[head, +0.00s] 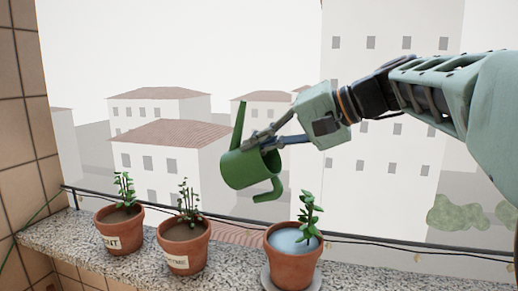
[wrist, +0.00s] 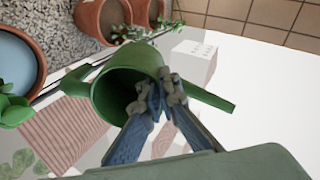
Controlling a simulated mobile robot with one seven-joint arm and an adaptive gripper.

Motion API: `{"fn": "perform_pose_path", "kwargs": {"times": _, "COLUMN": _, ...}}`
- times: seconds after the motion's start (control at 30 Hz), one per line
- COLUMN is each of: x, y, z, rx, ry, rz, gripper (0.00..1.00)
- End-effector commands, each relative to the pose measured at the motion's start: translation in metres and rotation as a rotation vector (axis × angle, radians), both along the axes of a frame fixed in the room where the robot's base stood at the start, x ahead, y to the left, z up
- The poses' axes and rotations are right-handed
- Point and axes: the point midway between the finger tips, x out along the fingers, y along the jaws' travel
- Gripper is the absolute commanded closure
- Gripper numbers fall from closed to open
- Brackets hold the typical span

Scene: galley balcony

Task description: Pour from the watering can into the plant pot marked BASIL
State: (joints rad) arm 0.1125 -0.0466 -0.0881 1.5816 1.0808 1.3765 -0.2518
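My gripper (head: 262,140) is shut on the green watering can (head: 248,170) at its rim and holds it in the air above the ledge, up and left of the right-hand pot. The can is tipped over: its long spout (head: 238,125) points up and its curved handle (head: 272,192) hangs low on the right. In the wrist view, the can's open mouth (wrist: 115,95) faces the camera. The right-hand terracotta pot (head: 292,265) holds a leafy plant and a pale blue, water-like surface; no label shows on it. The word BASIL is not visible anywhere.
The left pot (head: 120,232) has a label ending in "NT". The middle pot (head: 183,248) has a label that seems to read THYME. All stand on a speckled stone ledge (head: 230,262), with a dark railing cable behind. A tiled wall (head: 20,120) stands at the left.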

Motion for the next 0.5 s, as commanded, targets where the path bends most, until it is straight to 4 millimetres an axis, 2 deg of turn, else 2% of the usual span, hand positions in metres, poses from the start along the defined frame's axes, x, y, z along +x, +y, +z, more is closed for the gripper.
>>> {"fn": "perform_pose_path", "kwargs": {"times": 0.5, "x": -0.0027, "y": -0.0065, "z": 0.003, "rx": 0.053, "ry": -0.024, "rz": -0.001, "gripper": 1.0}}
